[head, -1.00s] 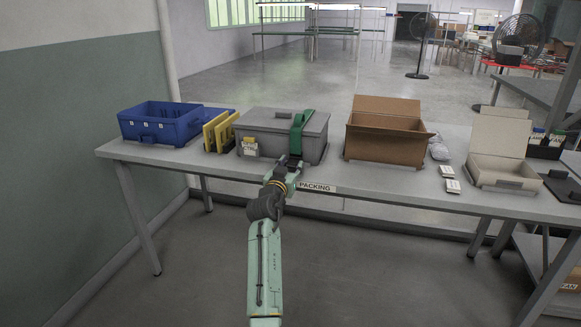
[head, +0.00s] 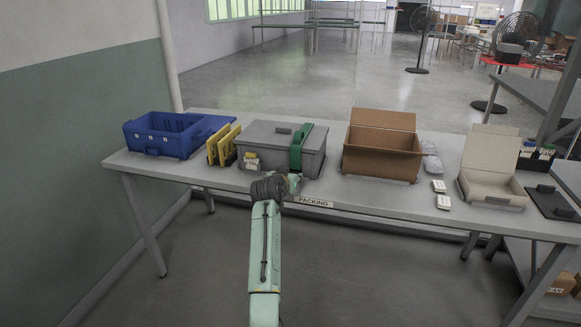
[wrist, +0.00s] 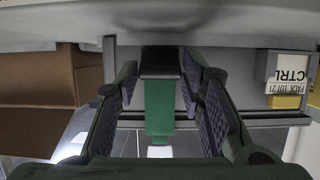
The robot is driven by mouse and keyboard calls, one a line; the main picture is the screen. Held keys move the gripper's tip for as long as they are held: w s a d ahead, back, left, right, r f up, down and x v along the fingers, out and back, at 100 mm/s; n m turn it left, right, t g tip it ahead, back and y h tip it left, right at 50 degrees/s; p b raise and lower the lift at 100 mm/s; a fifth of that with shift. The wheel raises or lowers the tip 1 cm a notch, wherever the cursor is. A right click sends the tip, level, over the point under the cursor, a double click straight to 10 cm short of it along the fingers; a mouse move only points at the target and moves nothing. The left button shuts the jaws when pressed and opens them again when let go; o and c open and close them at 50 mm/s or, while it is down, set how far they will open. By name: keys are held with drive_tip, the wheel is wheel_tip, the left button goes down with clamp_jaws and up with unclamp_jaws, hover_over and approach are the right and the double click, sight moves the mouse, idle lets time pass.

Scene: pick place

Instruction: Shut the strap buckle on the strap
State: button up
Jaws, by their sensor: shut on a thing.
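The green strap (head: 297,150) runs over the lid and down the front of the grey lidded box (head: 262,131). In the wrist view the strap (wrist: 159,105) hangs between my fingers, with the dark strap buckle (wrist: 160,62) at its upper end in the picture. My gripper (wrist: 160,75) has its purple-padded fingers on either side of the buckle and is shut on it. In the head view my wrist (head: 291,184) is low at the front of the box, and the fingertips and buckle are too small or hidden to make out. I cannot tell whether the buckle is latched.
A white label (head: 250,161) is at the box's front left. Yellow-edged dividers (head: 223,146) and a blue bin (head: 160,137) stand to the left. An open cardboard box (head: 380,158) stands to the right. The table's front edge (head: 345,210) is just below my wrist.

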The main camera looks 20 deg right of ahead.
drive_tip(key=shift+w+r+g+y+p, duration=0.2)
drive_tip(key=shift+r+g+y+p, duration=0.2)
drive_tip(key=shift+r+g+p, duration=0.4)
drive_tip(key=shift+w+d+f+g+y+p, duration=0.15)
drive_tip(key=shift+g+y+p, duration=0.3)
drive_tip(key=shift+p, duration=0.5)
drive_tip(key=shift+d, duration=0.1)
drive_tip(key=o, duration=1.1)
drive_tip(key=v, duration=1.2)
drive_tip(key=shift+o, duration=0.2)
